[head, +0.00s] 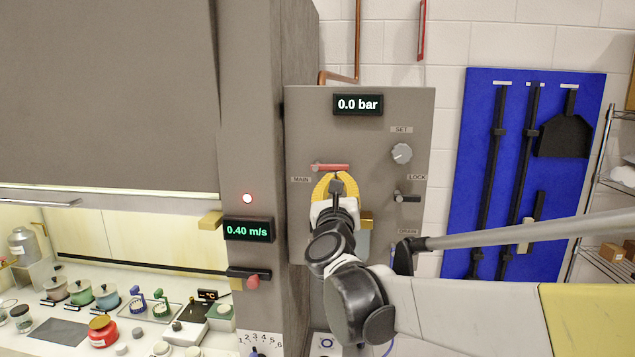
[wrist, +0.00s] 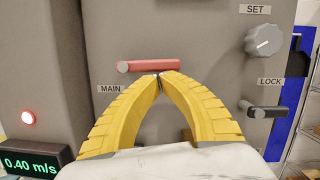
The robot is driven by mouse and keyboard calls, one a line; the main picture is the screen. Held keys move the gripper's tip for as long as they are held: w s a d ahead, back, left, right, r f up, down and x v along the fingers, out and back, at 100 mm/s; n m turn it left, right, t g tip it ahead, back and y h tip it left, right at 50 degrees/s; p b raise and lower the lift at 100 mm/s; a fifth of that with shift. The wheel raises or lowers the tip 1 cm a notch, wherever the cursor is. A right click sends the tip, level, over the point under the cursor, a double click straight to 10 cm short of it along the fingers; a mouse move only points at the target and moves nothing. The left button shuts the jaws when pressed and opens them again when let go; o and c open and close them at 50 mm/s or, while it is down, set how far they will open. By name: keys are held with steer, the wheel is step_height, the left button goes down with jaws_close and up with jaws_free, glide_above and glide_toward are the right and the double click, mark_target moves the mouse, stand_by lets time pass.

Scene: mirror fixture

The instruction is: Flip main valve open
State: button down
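The main valve's red lever (head: 329,167) lies horizontal on the grey panel, beside the MAIN label (head: 301,180). It also shows in the wrist view (wrist: 140,67), with its round end at the left. My gripper (head: 336,175) is at the panel just below the lever. In the wrist view its yellow fingers (wrist: 160,75) curve together and their tips meet just under the lever's middle. Nothing shows held between them. Whether the tips touch the lever I cannot tell. My fingers hide the panel below the lever.
The panel's display (head: 358,104) reads 0.0 bar. A SET knob (head: 401,153) and a LOCK lever (head: 407,198) are to the right of the main lever. A grey column with a 0.40 m/s display (head: 248,230) stands at the left.

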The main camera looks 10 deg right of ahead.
mark_target(340, 166)
steer(key=shift+r, duration=0.1)
steer(key=r+n+y, duration=0.1)
steer(key=n, duration=0.1)
steer(key=r+n, duration=0.1)
steer(key=n, duration=0.2)
steer(key=r+n+y+p, duration=0.1)
steer(key=n, duration=0.1)
steer(key=shift+s+d+n+y, duration=0.1)
steer(key=shift+d+n+y, duration=0.2)
steer(key=shift+n, duration=0.1)
steer(key=n, duration=0.2)
steer(key=r+n, duration=0.1)
steer(key=n, duration=0.1)
steer(key=r+n+g+y+p, duration=0.1)
steer(key=shift+a+r+n, duration=0.1)
steer(key=shift+a+n, duration=0.3)
steer(key=shift+a+r, duration=0.1)
steer(key=shift+r, duration=0.05)
steer(key=shift+w+a+r, duration=0.25)
steer(key=shift+a+r, duration=0.1)
